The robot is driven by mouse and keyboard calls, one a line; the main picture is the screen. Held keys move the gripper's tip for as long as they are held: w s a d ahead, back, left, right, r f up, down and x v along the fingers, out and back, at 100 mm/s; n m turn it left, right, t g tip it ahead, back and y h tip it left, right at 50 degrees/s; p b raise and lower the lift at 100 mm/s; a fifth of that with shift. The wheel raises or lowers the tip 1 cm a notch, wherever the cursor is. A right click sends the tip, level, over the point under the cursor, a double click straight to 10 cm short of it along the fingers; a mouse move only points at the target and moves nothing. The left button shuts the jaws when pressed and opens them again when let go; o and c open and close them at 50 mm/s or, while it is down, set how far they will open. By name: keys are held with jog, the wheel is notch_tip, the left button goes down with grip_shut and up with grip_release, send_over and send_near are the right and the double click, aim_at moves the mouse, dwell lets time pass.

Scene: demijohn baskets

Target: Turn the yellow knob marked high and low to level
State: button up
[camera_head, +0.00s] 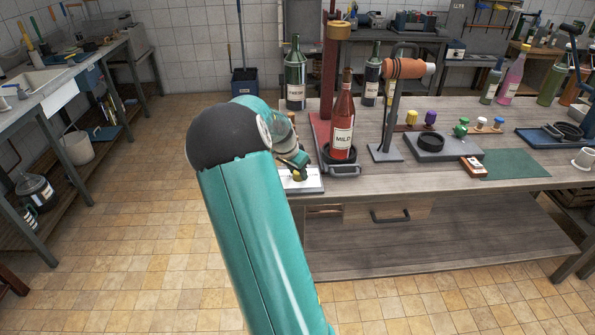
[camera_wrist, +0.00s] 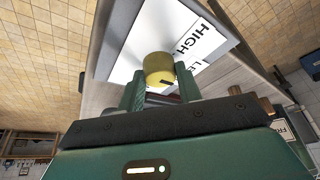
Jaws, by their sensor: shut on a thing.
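The yellow knob (camera_wrist: 158,67) stands on a white plate (camera_wrist: 205,42) in the wrist view. The plate carries the word HIGH and part of another word beginning LE; the rest is hidden. My gripper (camera_wrist: 160,84) has its two green fingers shut on the knob, one on each side. In the head view my gripper (camera_head: 299,170) is at the left front corner of the bench, over the white plate (camera_head: 312,184). The knob is small there and mostly hidden by the gripper.
A red bottle marked MILD (camera_head: 342,125) stands just right of my gripper in a dark holder. A green bottle (camera_head: 295,80) is behind it. A grey stand with an orange cylinder (camera_head: 404,68) is further right. The bench (camera_head: 520,170) has a green mat (camera_head: 515,164).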

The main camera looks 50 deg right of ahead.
jog(key=shift+f, duration=0.1)
jog(key=o, duration=1)
jog(key=v, duration=1.4)
jog(key=shift+d, duration=0.15)
